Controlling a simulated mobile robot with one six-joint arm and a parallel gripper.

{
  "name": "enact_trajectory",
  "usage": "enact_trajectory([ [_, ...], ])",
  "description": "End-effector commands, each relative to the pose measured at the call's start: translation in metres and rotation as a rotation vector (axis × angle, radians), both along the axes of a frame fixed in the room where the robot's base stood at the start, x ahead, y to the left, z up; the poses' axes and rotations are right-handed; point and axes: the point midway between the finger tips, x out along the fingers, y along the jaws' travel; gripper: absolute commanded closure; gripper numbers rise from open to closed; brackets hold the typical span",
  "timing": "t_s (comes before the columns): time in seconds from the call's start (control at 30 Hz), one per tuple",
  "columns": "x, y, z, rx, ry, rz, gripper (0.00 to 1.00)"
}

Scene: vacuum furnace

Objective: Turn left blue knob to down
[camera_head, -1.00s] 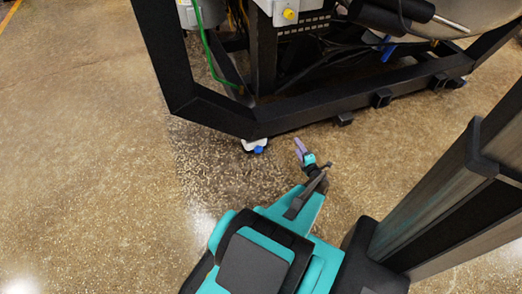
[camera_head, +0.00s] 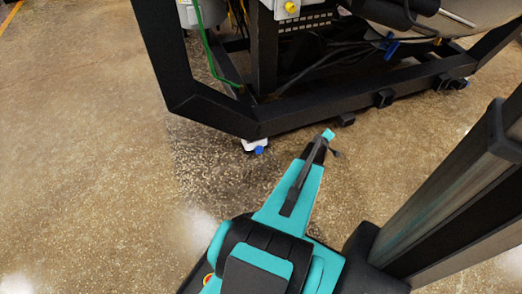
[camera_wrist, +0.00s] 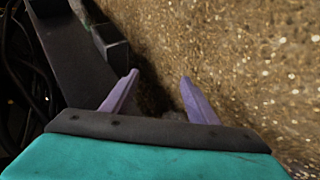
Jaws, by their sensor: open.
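A small blue piece (camera_head: 259,150) is on the white foot under the frame's near corner, at left. A blue handle (camera_head: 391,48) is further right and higher, among dark pipes. I cannot tell which is the left knob, nor its exact turn. In the wrist view my gripper (camera_wrist: 160,84) is open, its two purple fingers apart with nothing between them. No blue knob shows in the wrist view.
The machine's black base frame (camera_head: 330,107) runs across just beyond my arm; it also shows at the wrist view's left (camera_wrist: 75,60), close to the left finger. Dark cables (camera_wrist: 20,70) hang beyond it. The speckled floor (camera_head: 90,160) is clear at left.

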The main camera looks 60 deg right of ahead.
Motion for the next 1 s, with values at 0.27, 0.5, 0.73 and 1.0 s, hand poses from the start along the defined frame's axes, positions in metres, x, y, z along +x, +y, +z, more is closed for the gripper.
enact_trajectory([
  [0.27, 0.025, 0.031, -0.001, 0.249, -0.151, -0.143, 0.47],
  [0.5, 0.066, 0.072, 0.007, 0.488, -0.293, -0.212, 0.47],
  [0.73, 0.118, 0.122, 0.029, 0.73, -0.429, -0.226, 0.47],
  [1.0, 0.174, 0.178, 0.07, 0.985, -0.551, -0.185, 0.47],
])
